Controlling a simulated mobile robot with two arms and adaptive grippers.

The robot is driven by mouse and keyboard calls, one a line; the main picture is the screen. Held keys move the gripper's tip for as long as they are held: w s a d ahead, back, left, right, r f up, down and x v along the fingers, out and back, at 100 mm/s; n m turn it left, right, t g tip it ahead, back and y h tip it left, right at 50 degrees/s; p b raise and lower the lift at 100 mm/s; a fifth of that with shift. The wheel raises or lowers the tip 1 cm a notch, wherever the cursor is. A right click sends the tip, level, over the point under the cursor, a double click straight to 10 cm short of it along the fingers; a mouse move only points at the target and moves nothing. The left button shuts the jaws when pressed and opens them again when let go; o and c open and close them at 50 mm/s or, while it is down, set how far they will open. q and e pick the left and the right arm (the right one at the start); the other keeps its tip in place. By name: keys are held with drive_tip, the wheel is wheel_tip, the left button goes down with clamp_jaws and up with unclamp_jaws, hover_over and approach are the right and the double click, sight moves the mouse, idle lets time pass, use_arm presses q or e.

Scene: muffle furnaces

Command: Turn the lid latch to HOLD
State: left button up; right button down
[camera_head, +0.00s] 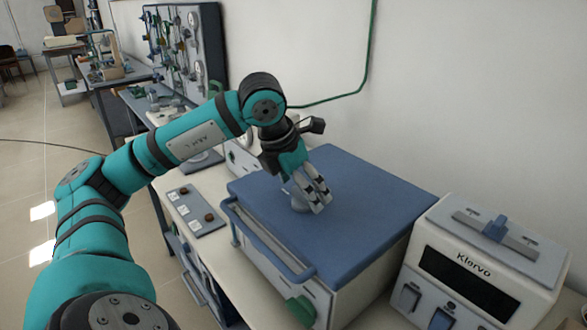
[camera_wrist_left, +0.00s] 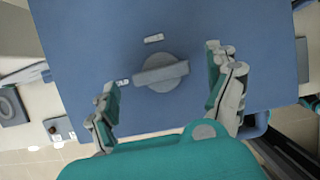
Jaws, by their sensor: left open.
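The lid latch (camera_wrist_left: 160,72) is a grey round knob with a raised bar, on top of the blue furnace lid (camera_head: 350,225). In the left wrist view the bar lies nearly level, tilted slightly up to the right. One small light label (camera_wrist_left: 153,38) is above the knob and another (camera_wrist_left: 123,82) is at its left; their text is too small to read. My left gripper (camera_head: 314,193) points down over the lid, partly hiding the latch (camera_head: 298,202). In the left wrist view its open fingers (camera_wrist_left: 163,72) stand on either side of the latch, apart from it.
A white Klorvo unit (camera_head: 480,262) with a blue slider on top stands to the right. A grey panel with brown knobs (camera_head: 196,211) lies left of the furnace. The lid has a blue bar handle (camera_head: 262,245) along its front. The lid surface around the latch is clear.

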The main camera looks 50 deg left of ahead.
use_arm(q)
drive_tip(key=v, duration=1)
drive_tip(key=shift+s+r, duration=0.25)
drive_tip(key=shift+r, duration=0.1)
